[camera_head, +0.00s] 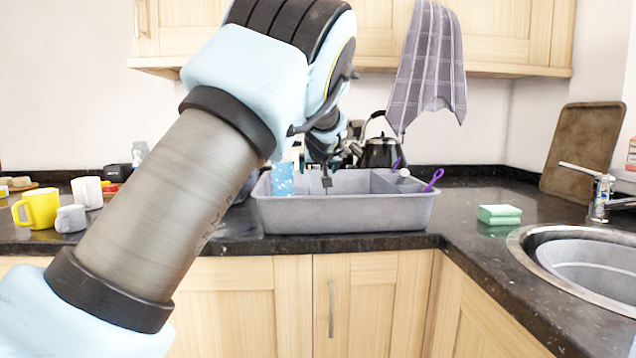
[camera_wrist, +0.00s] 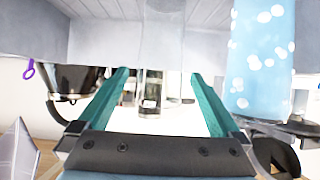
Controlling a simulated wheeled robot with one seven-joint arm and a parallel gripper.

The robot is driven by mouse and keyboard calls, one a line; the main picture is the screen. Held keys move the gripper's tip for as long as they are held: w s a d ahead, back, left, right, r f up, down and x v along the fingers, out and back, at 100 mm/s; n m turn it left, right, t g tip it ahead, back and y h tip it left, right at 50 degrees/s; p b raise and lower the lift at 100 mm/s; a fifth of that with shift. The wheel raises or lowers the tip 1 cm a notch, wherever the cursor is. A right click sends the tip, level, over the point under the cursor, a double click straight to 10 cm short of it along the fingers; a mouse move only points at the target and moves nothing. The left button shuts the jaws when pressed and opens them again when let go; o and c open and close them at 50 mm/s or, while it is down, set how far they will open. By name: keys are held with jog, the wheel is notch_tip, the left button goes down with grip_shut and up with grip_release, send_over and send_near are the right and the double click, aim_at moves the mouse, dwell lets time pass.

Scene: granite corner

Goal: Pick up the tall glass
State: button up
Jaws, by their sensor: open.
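A tall light-blue glass with white spots (camera_head: 282,179) stands upright in the left part of a grey divided tray (camera_head: 345,216). In the wrist view the spotted glass (camera_wrist: 258,55) is large at the right, outside the teal fingers. My gripper (camera_head: 326,181) is over the tray, just right of the glass in the head view. The gripper (camera_wrist: 158,75) is open, with nothing held. My wrist hides part of the area behind the tray.
A black kettle (camera_head: 382,152) stands behind the tray. A purple utensil (camera_head: 433,180) leans at the tray's right end. A yellow mug (camera_head: 37,209) and other mugs are at left. A green sponge (camera_head: 499,214) and the sink (camera_head: 590,262) are right. A towel (camera_head: 430,65) hangs above.

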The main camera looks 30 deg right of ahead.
jog(key=shift+p+x, duration=1.05)
jog(key=shift+x, duration=1.7)
jog(key=shift+w+r, duration=0.1)
jog(key=shift+r, duration=0.05)
jog(key=c, duration=1.5)
jog(key=shift+c, duration=0.2)
jog(key=shift+r, duration=0.15)
